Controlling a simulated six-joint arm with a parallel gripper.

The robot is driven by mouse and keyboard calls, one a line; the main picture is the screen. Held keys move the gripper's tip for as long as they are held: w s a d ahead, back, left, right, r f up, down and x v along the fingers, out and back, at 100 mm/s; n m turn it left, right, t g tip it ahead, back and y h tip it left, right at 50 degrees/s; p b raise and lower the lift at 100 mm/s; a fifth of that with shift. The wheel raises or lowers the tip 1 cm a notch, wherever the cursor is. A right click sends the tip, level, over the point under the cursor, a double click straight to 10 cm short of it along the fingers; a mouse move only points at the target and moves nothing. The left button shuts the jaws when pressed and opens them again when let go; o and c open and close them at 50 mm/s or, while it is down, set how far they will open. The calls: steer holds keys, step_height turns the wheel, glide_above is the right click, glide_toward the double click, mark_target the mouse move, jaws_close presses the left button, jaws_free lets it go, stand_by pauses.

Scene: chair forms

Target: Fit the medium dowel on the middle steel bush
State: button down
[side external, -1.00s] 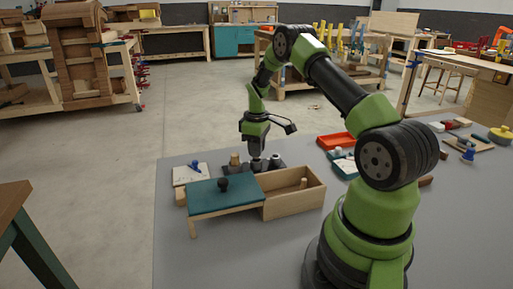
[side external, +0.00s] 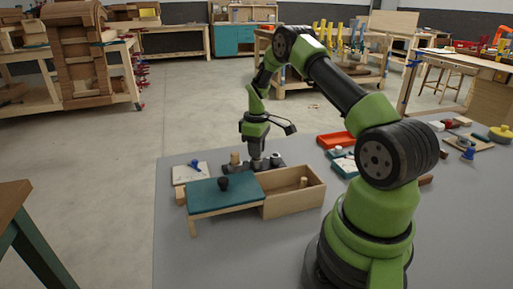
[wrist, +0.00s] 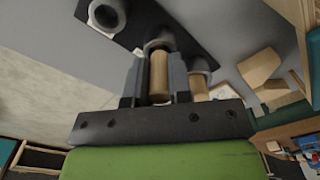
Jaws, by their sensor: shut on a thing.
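My gripper (wrist: 159,78) is shut on a pale wooden dowel (wrist: 158,74), one grey finger on each side. In the side view my gripper (side external: 257,163) points down over the black base plate (wrist: 139,20). The held dowel lines up with the middle steel bush (wrist: 160,38), and its end is at the bush's rim. I cannot tell how far it is fitted. An empty steel bush (wrist: 107,13) is to one side. On the other side another steel bush (wrist: 201,64) has a wooden dowel (wrist: 198,91) with it; this dowel stands upright in the side view (side external: 235,159).
In front of the plate is a wooden box (side external: 292,203) with a teal lid (side external: 207,200) bearing a black knob (side external: 223,184); a peg (side external: 303,182) stands inside. A red tray (side external: 336,140) lies to the right. The grey table's front left is clear.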

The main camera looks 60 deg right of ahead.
steer(key=shift+f, duration=0.7)
steer(key=shift+c, duration=2)
jaws_free()
steer(key=shift+r, duration=3.55)
